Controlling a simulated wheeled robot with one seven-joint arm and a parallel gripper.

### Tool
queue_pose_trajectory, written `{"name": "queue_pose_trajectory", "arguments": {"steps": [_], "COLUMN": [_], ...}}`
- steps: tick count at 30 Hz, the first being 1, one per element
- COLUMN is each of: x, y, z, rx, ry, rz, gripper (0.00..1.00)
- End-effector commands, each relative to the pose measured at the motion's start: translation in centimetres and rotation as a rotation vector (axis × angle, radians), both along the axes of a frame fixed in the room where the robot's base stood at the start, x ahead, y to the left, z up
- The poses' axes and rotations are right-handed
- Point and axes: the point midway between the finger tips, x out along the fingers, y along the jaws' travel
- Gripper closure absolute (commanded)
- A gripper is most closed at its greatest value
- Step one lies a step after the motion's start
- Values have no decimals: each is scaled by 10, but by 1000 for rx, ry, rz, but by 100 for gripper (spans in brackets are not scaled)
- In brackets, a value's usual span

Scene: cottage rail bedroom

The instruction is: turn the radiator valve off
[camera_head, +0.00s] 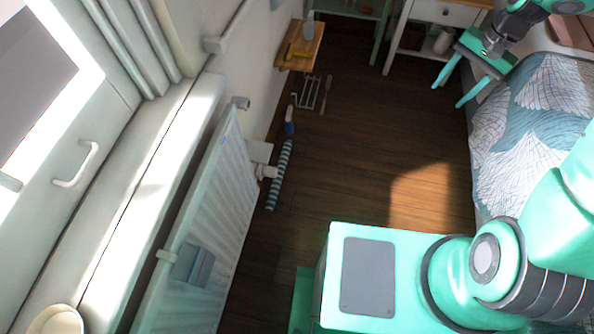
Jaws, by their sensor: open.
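The white radiator (223,193) stands along the wall under the window sill on the left. A small white valve (265,171) sticks out at its far end, low and near the floor. Its exact turn position is too small to tell. My gripper (447,96) is at the upper right, with two teal fingers spread apart and nothing between them. It is well to the right of the valve and apart from it, over the floor beside the bed.
A striped roll (280,176) lies on the floor right beside the valve, with a blue-and-white bottle (289,122) beyond. A white rack (307,92) and wooden shelf (301,46) are farther back. The bed (530,125) stands at right. The wooden floor (370,130) between is clear.

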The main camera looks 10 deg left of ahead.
Motion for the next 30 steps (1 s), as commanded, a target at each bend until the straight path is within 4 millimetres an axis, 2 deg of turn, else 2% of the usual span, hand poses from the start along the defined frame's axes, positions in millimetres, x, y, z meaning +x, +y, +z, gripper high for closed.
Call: {"name": "queue_pose_trajectory", "arguments": {"steps": [1, 6, 15, 22, 30], "x": [11, 44, 79, 85, 71], "y": [11, 50, 128, 192, 265], "z": [-17, -69, -165, -239, -322], "rx": [21, 99, 257, 391, 548], "ry": [10, 29, 88, 159, 271], "rz": [-5, -40, -130, -224, -365], "gripper": [45, 45, 45, 45, 45]}}
